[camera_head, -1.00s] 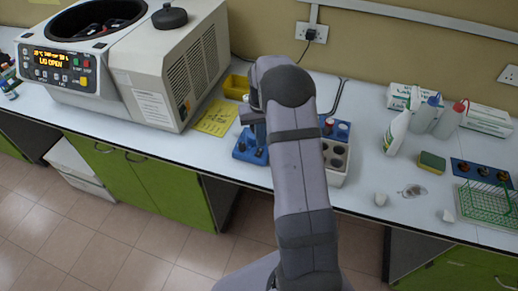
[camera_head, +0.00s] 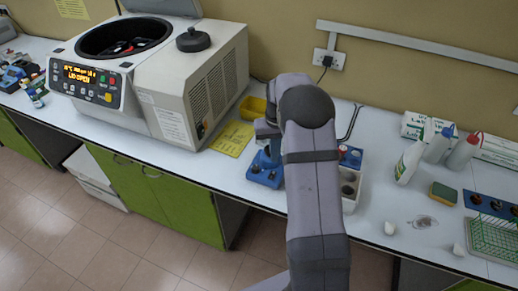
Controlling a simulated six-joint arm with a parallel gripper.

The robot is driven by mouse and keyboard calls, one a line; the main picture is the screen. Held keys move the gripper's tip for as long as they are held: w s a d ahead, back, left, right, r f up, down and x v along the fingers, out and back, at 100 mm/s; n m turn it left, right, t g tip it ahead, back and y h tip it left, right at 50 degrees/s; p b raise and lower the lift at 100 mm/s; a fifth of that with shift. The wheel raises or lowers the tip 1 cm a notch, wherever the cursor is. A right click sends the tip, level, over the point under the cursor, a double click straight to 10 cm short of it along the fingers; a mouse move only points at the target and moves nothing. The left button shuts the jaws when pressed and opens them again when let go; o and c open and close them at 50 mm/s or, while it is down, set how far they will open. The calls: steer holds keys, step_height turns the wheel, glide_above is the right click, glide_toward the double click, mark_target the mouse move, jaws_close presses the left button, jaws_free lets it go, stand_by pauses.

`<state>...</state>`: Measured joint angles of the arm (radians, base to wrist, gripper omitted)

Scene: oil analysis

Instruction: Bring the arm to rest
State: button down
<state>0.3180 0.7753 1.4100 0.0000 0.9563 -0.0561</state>
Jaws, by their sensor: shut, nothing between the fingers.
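My arm rises from the bottom of the head view and bends over the bench. My gripper (camera_head: 268,130) shows only in part at the left of the arm's upper end, above a blue block. It looks shut and empty; its fingertips are mostly hidden. The blue block (camera_head: 264,172) with dark round wells stands on the bench just below it.
A centrifuge (camera_head: 172,122) with its lid open stands at the left. A yellow card (camera_head: 232,138) and yellow tray (camera_head: 253,108) lie beside it. Right of my arm are a white rack (camera_head: 349,190), bottles (camera_head: 409,160), a sponge (camera_head: 443,194) and a green wire rack (camera_head: 492,240).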

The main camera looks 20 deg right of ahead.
steer(key=shift+w+f, duration=0.15)
steer(key=shift+f, duration=0.2)
steer(key=shift+g, duration=0.8)
steer(key=s+a+f, duration=0.1)
steer(key=s, duration=0.2)
steer(key=s+a+f, duration=0.1)
steer(key=s+f, duration=0.1)
steer(key=s, duration=0.1)
steer(key=s+a+f, duration=0.1)
steer(key=s+f, duration=0.1)
steer(key=s, duration=0.1)
steer(key=shift+f, duration=0.15)
steer(key=s+a+r, duration=0.2)
steer(key=s+a, duration=0.1)
steer(key=s, duration=0.4)
steer(key=s+a+r+n+b, duration=0.1)
steer(key=s+a+r, duration=0.1)
steer(key=s+a, duration=0.3)
steer(key=s+a+r, duration=0.2)
steer(key=s, duration=0.6)
steer(key=w+a+r+n, duration=0.1)
steer(key=w+a+r+n+t+b, duration=0.1)
steer(key=w+r, duration=0.1)
steer(key=shift+a+r+t, duration=0.2)
steer(key=shift+a+t, duration=0.1)
steer(key=shift+a, duration=0.05)
